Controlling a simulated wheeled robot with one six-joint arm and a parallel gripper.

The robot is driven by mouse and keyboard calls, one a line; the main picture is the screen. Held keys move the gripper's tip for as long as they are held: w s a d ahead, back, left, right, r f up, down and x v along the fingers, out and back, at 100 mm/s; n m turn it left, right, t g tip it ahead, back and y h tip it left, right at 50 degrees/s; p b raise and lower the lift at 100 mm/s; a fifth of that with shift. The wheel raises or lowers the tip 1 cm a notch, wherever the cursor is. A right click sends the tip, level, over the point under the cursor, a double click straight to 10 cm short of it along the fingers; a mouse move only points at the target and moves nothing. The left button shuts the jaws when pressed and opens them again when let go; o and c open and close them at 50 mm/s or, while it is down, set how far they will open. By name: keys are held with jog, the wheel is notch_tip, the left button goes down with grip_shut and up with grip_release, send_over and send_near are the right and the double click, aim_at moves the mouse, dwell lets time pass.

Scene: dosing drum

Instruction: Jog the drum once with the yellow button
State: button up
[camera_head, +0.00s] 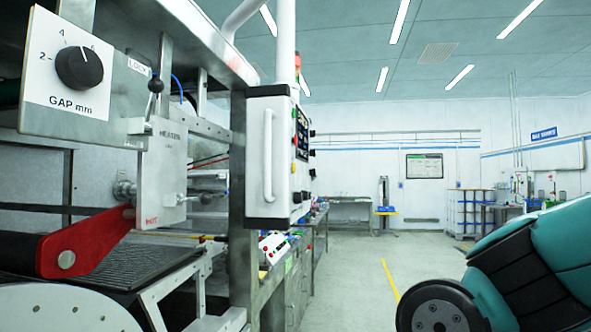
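A grey and white control box (268,155) with a white handle hangs on a post left of centre. A pale curved metal surface (65,308) at the bottom left may be part of the drum. My gripper is out of view.
A plate with a black GAP knob (79,68) and a red lever arm (85,245) near a HOT label stand close at left. Open floor (350,280) with a yellow line (390,280) lies right of the machine. Benches and drums (470,212) stand far back.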

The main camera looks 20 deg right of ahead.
grip_shut()
dwell(1.4)
